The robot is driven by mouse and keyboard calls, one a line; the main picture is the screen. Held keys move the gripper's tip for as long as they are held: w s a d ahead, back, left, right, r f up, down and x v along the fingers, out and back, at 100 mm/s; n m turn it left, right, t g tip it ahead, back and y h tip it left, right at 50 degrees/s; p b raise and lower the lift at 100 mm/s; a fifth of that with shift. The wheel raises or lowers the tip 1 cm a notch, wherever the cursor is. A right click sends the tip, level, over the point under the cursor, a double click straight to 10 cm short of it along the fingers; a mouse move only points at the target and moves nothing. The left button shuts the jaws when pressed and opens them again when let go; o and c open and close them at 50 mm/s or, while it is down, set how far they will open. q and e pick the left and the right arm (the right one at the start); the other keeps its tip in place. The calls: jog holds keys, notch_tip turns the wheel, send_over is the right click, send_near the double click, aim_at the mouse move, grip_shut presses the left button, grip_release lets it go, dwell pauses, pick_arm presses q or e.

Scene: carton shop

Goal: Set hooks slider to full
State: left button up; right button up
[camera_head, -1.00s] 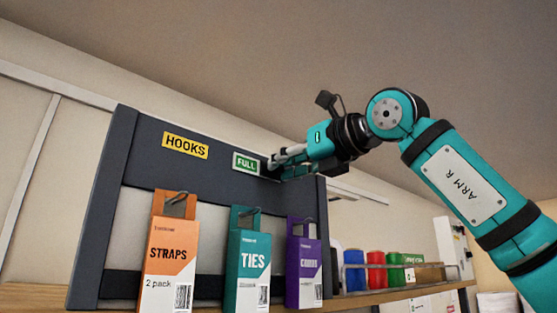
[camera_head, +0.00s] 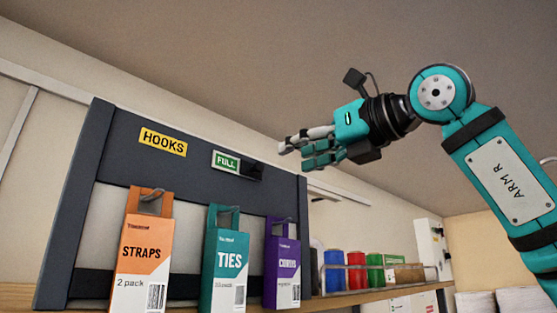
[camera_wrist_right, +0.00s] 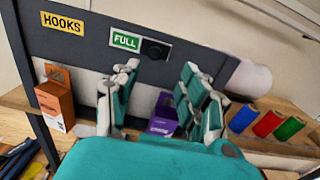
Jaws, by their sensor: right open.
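The hooks slider shows as a green FULL label (camera_head: 226,161) with a dark knob (camera_head: 254,171) at its right end, on the grey top rail. The yellow HOOKS label (camera_head: 163,142) is to its left. In the right wrist view the FULL label (camera_wrist_right: 125,39) is uncovered and the black knob (camera_wrist_right: 154,49) sits just right of it. My right gripper (camera_head: 292,151) is open and empty, in the air to the right of the knob and apart from it. Its spread fingers also show in the right wrist view (camera_wrist_right: 160,72). My left gripper is not in view.
Below the rail hang an orange STRAPS carton (camera_head: 143,262), a teal TIES carton (camera_head: 226,266) and a purple carton (camera_head: 283,268). Blue, red and green rolls (camera_head: 356,272) stand on the wooden shelf to the right. The air above the rail is free.

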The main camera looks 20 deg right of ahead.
jog(key=v, duration=0.4)
jog(key=shift+s, duration=0.1)
dwell(0.3)
